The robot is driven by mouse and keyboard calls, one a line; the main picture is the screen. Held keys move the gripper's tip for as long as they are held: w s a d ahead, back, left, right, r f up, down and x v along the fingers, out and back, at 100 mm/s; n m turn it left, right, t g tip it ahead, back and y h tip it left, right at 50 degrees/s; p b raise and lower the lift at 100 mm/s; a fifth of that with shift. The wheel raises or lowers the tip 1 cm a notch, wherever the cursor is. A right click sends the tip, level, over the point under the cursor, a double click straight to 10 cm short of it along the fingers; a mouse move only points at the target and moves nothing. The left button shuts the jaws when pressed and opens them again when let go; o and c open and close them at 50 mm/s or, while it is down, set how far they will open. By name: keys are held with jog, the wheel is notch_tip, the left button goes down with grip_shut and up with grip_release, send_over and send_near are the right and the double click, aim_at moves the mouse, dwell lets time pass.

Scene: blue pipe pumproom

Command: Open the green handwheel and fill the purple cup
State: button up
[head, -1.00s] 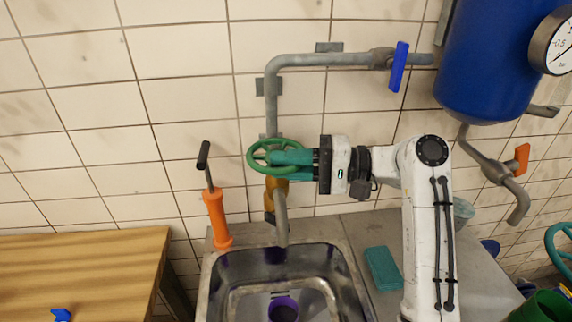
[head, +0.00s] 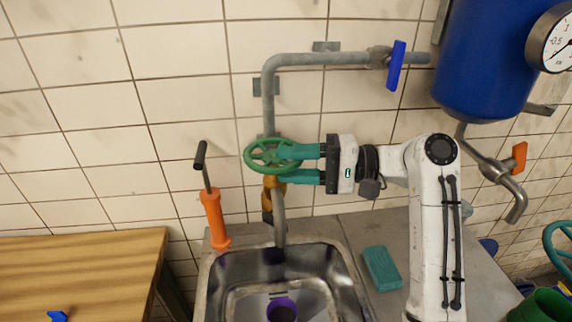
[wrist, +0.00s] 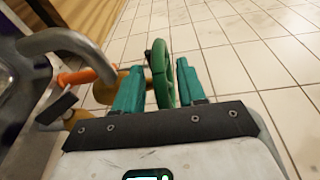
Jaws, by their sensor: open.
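The green handwheel (head: 262,146) sits on the pipe above the brass valve body (head: 273,190). My gripper (head: 280,165) is at the wheel's right side, its teal fingers spread apart. In the wrist view, part of the handwheel (wrist: 160,74) shows between the two fingers of my gripper (wrist: 158,76); I cannot tell whether either finger touches it. The purple cup (head: 282,309) stands in the sink below the spout (head: 280,225), its lower part cut off by the frame edge. I see no water stream from the spout.
The metal sink (head: 338,262) lies below the valve. An orange hand pump (head: 214,217) stands left of it, a teal sponge (head: 381,268) right. A blue valve lever (head: 397,65) and blue tank (head: 485,70) are above right. A wooden table (head: 80,265) is at left.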

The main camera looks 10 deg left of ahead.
jog(key=d+b, duration=0.1)
jog(key=d, duration=0.8)
jog(key=shift+w+d+r+b, duration=0.2)
jog(key=shift+w+r+b, duration=0.1)
jog(key=shift+b, duration=0.1)
jog(key=shift+f, duration=0.15)
dwell(0.7)
jog(key=s+a+m+t+h, duration=0.1)
jog(key=s+m+t+h, duration=0.4)
jog(key=m+t, duration=0.6)
jog(key=w+a, duration=0.1)
jog(key=a, duration=0.1)
jog(key=w+a+n+t+p, duration=0.1)
jog(key=w+a, duration=0.1)
jog(key=a, duration=0.1)
jog(key=w+a+n, duration=0.1)
jog(key=w+a, duration=0.1)
jog(key=shift+w+a+f+t+p, duration=0.1)
jog(key=shift+w+a+t+p, duration=0.05)
jog(key=shift+a+t+p, duration=0.25)
grip_shut()
